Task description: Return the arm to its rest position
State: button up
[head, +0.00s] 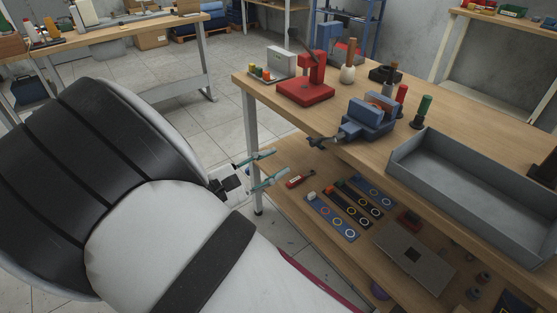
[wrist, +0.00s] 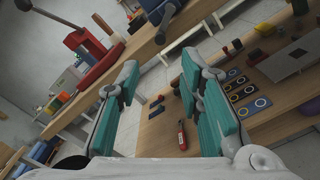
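My gripper (head: 262,168) is at the left end of the workbench (head: 252,84), in the open space just off its front edge. In the wrist view its two teal fingers (wrist: 165,90) stand wide apart with nothing between them, so it is open and empty. My white and black arm fills the lower left of the head view and hides part of the floor and the lower shelf.
A blue vise (head: 368,118), a red press (head: 308,85) and a grey tray (head: 470,195) are on the workbench. The lower shelf (head: 290,205) holds a small red extinguisher-like item (head: 300,181) and ringed strips (head: 332,215). Floor left of the bench is clear.

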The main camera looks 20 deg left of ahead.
dwell(0.4)
jog(key=s+d+r+m+g, duration=0.2)
jog(key=d+r+m+g, duration=0.2)
jog(key=d, duration=0.5)
jog(key=s+d+r+m+g, duration=0.25)
jog(key=d+g, duration=0.25)
jog(key=d, duration=0.4)
jog(key=s+d+r+m+g, duration=0.1)
jog(key=d+r+m+g, duration=0.3)
jog(key=d, duration=0.5)
jog(key=s+d+r+m+g+y, duration=0.3)
jog(key=s+d+m+y, duration=0.3)
jog(key=s+d, duration=0.45)
jog(key=s+a+m+t+y, duration=0.3)
jog(key=s+m+y, duration=0.2)
jog(key=s, duration=0.8)
notch_tip(320, 180, up, 20)
jog(key=t+p, duration=0.3)
jog(key=p, duration=1.6)
jog(key=shift+a+r+n, duration=0.2)
jog(key=shift+a+n, duration=0.1)
jog(key=shift+n, duration=0.15)
